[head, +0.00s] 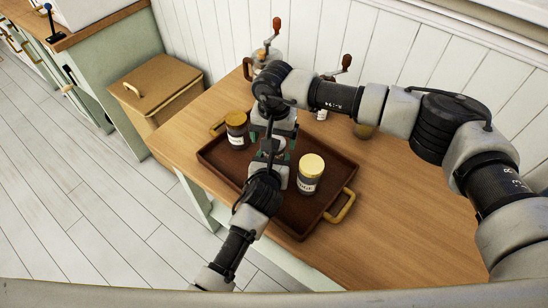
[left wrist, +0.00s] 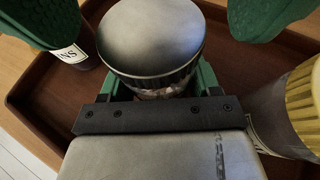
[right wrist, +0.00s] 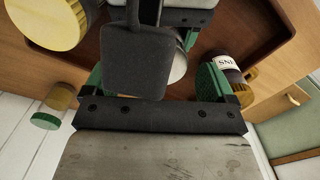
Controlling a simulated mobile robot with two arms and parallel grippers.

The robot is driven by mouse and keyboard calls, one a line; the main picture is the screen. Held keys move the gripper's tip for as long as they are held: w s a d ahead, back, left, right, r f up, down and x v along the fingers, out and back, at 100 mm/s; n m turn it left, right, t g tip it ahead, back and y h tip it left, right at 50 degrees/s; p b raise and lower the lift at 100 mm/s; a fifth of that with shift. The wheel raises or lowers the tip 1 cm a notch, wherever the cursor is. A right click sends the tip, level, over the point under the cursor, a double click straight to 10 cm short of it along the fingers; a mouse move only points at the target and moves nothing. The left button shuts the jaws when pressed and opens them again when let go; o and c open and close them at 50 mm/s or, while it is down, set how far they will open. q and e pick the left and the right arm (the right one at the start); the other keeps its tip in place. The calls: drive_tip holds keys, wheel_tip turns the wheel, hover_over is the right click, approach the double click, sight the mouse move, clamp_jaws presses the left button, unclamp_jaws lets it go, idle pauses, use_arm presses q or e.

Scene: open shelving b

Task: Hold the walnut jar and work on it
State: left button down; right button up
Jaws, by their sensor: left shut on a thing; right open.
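The jar with a silver-grey lid (left wrist: 150,38), which I take as the walnut jar, is upright over the brown tray (head: 220,161); its label is hidden. My left gripper (head: 272,160) is shut around it from the near side. My right gripper (head: 273,137) is open, its green fingers spread apart. In the left wrist view they show at the two sides beyond the lid, apart from it. The lid also shows partly in the right wrist view (right wrist: 179,68), between the right fingers. In the head view the grippers mostly hide the jar.
A yellow-lidded jar (head: 311,172) stands on the tray to the right, close to my left gripper. A dark labelled jar (head: 237,130) stands on its left. Grinders with red knobs (head: 277,24) stand behind. A wooden box (head: 157,88) is at left. The table's right side is clear.

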drive_tip(key=shift+f, duration=0.7)
drive_tip(key=c, duration=1)
drive_tip(key=m, duration=0.3)
drive_tip(key=o, duration=1)
